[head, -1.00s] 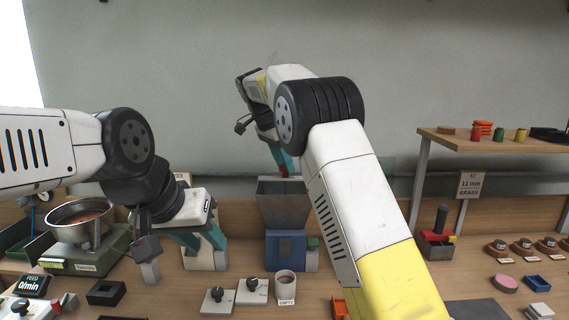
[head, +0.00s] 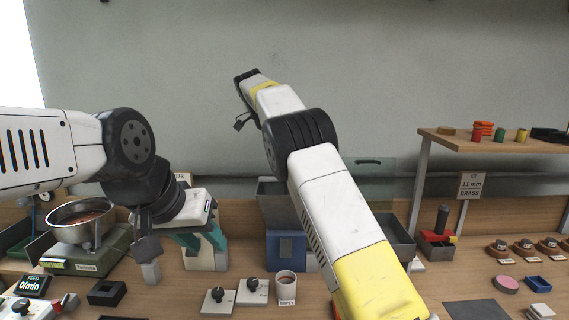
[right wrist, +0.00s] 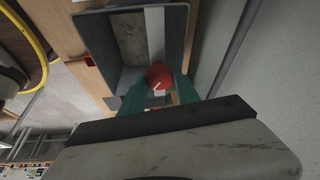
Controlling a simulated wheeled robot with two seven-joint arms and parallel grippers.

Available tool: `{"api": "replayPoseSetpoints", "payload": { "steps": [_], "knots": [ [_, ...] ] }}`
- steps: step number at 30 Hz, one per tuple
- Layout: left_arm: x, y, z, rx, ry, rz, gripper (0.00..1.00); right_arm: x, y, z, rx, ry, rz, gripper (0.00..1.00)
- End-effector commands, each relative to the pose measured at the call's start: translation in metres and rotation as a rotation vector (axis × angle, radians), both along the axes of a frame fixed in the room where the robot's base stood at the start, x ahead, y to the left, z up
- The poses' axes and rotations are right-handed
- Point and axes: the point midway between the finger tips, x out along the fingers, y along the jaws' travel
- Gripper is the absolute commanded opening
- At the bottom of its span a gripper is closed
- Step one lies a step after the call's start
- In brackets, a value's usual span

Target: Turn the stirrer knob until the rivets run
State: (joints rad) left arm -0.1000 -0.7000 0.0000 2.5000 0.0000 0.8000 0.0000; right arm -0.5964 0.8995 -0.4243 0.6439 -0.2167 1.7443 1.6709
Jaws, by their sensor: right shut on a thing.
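The red knob (right wrist: 160,77) with a white pointer line shows in the right wrist view, between the teal fingers of my right gripper (right wrist: 158,88), which is shut on it. Beyond it is the grey hopper (right wrist: 88,45); in the head view this hopper (head: 272,204) stands on a blue base (head: 286,250). My right arm hides the right fingers and the knob in the head view. My left gripper (head: 203,240) has its teal fingers apart in front of a beige unit (head: 206,260). The feed display (head: 32,285) reads 0/min.
A steel bowl of reddish pieces (head: 80,216) sits on a green scale (head: 88,258) at left. Two dial plates (head: 218,302) and a cup labelled EMPTY (head: 286,287) stand in front. A clear panel with a dark handle (head: 368,162) and a grey tray (head: 398,236) lie right of my right arm.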

Motion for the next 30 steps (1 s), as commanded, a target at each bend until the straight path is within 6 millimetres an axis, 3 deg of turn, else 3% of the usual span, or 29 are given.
{"api": "replayPoseSetpoints", "payload": {
  "steps": [6, 7, 9, 20, 30],
  "knots": [
    [0.0, 0.0, 0.0, 0.0, 0.0, 0.0, 0.36, 0.0, 0.001, 0.0, 0.002, 0.001, 0.002, 0.0],
    [0.0, 0.0, 0.0, 0.0, 0.0, 0.0, 0.36, 0.0, 0.001, 0.0, 0.002, 0.001, 0.002, 0.43],
    [0.0, 0.0, 0.0, 0.0, 0.0, 0.0, 0.36, 0.0, 0.001, 0.0, 0.001, 0.001, 0.002, 0.57],
    [0.0, 0.0, 0.0, 0.0, 0.0, 0.0, 0.36, 0.0, 0.0, 0.001, 0.001, 0.0, 0.002, 0.59],
    [0.0, 0.0, 0.0, 0.0, 0.0, 0.0, 0.36, 0.002, 0.001, 0.023, 0.0, -0.001, 0.002, 0.59]
  ]
}}
